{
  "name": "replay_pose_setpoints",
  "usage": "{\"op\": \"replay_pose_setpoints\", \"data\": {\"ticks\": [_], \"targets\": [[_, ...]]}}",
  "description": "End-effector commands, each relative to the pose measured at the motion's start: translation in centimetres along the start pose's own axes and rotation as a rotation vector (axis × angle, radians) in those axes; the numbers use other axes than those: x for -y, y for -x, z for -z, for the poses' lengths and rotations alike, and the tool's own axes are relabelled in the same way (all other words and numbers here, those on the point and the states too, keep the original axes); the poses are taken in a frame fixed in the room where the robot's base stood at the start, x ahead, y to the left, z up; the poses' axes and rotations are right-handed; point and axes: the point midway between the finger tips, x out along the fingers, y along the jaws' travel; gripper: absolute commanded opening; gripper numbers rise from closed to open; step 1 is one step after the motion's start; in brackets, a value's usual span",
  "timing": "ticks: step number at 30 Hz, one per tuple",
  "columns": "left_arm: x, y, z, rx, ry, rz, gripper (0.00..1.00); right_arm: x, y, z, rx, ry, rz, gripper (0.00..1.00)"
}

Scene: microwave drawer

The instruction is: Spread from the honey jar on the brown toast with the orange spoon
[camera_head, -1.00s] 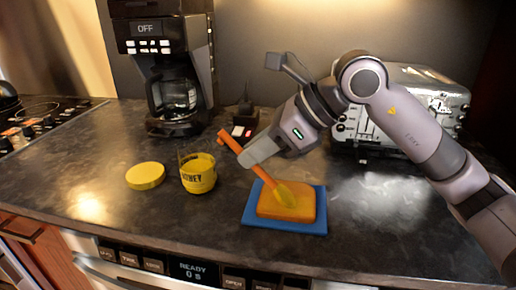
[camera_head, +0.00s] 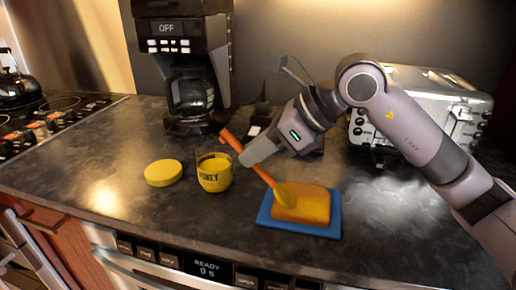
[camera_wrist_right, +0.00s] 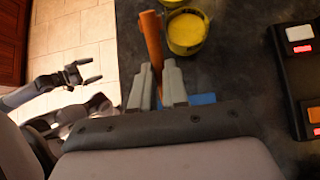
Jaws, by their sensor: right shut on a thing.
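My right gripper (camera_head: 252,154) is shut on the orange spoon (camera_head: 262,174), near the upper part of its handle. The spoon is tilted; its honey-coloured end is at the left part of the brown toast (camera_head: 314,207) and appears to touch it. Yellow shows on the toast's top. The toast lies on a blue board (camera_head: 267,219). The honey jar (camera_head: 214,179) stands open and upright left of the gripper. In the wrist view the right fingers (camera_wrist_right: 157,78) are on the spoon handle (camera_wrist_right: 152,40), beside the jar (camera_wrist_right: 187,30). My left gripper (camera_wrist_right: 84,73) is open and empty, over the floor.
A yellow lid (camera_head: 163,173) lies left of the jar. A coffee maker (camera_head: 188,85) stands behind, and a silver toaster (camera_head: 420,110) stands at the back right behind my arm. A stove (camera_head: 50,122) is at the far left. The counter's front strip is clear.

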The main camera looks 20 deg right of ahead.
Motion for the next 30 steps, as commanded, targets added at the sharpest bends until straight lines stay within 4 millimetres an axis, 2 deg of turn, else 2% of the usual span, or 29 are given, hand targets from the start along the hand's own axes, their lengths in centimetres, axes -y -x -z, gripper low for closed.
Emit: {"op": "replay_pose_setpoints", "data": {"ticks": [18,30], "targets": [[0.0,-0.8,-1.1,0.000,0.000,-0.001,1.00,0.1,1.8,2.0,0.000,0.000,0.002,0.00],[-0.1,-0.8,-1.2,0.002,-0.001,-0.003,1.00,0.0,2.0,2.2,-0.001,0.000,0.000,0.00]]}}
